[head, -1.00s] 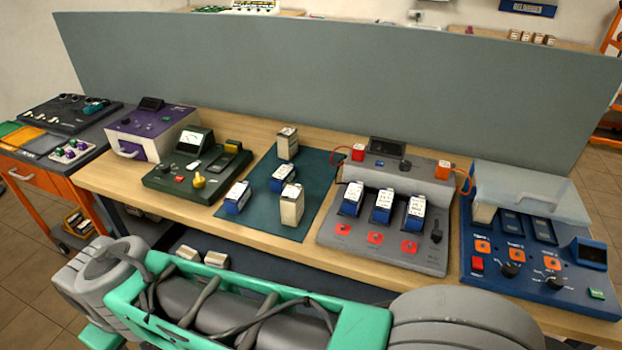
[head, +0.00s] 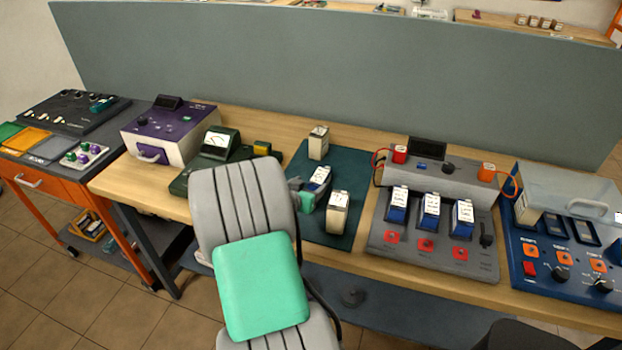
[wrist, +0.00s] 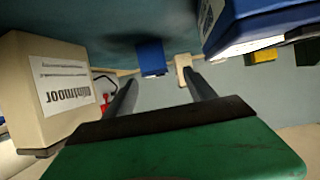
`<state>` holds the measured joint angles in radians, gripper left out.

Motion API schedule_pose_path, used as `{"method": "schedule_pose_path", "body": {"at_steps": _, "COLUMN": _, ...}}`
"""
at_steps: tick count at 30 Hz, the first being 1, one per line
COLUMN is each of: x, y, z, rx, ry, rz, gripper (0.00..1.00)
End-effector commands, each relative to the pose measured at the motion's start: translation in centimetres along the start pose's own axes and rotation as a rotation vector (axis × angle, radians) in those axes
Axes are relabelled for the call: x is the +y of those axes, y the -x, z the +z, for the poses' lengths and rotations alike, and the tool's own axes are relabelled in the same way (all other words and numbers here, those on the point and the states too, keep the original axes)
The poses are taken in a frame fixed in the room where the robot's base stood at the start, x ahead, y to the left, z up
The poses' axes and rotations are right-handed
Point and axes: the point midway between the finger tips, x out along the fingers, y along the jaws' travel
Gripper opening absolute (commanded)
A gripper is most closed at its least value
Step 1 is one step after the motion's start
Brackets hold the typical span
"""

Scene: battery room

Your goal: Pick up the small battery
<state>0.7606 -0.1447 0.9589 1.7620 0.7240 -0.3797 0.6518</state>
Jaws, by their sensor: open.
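Several blue and beige batteries stand on the dark teal mat (head: 350,165); I cannot tell which is the small one. A blue battery (head: 318,180) is mid-mat, a beige one (head: 318,142) behind it and another beige one (head: 338,212) at the front. In the upside-down wrist view, the mid-mat blue battery (wrist: 151,57) appears ahead between my open, empty fingers, not touched. My gripper (wrist: 160,79) is low over the mat. The front beige battery (wrist: 60,90) is at left and a near blue battery (wrist: 245,25) at upper right, hidden by my arm in the head view.
A grey charger (head: 375,245) holding three blue batteries stands right of the mat. A blue console (head: 540,285) is farther right. A green meter unit (head: 185,182), partly covered by my arm, and a purple box (head: 165,135) stand left. A grey panel (head: 330,80) closes the back.

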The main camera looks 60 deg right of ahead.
Motion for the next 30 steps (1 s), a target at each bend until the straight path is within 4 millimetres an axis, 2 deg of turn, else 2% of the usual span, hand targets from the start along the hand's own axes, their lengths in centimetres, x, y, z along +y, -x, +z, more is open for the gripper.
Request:
{"method": "schedule_pose_path", "body": {"at_steps": 9, "x": 1.2, "y": -4.4, "z": -0.4, "rx": 0.006, "ry": -0.007, "rz": 0.018, "gripper": 0.65}}
{"method": "schedule_pose_path", "body": {"at_steps": 15, "x": 1.2, "y": -7.5, "z": -0.4, "rx": 0.006, "ry": -0.006, "rz": 0.015, "gripper": 0.65}}
{"method": "schedule_pose_path", "body": {"at_steps": 23, "x": 0.9, "y": -8.0, "z": -0.3, "rx": 0.008, "ry": -0.005, "rz": 0.010, "gripper": 0.65}}
{"method": "schedule_pose_path", "body": {"at_steps": 30, "x": 0.9, "y": -8.0, "z": -0.3, "rx": 0.007, "ry": -0.004, "rz": 0.009, "gripper": 0.46}}
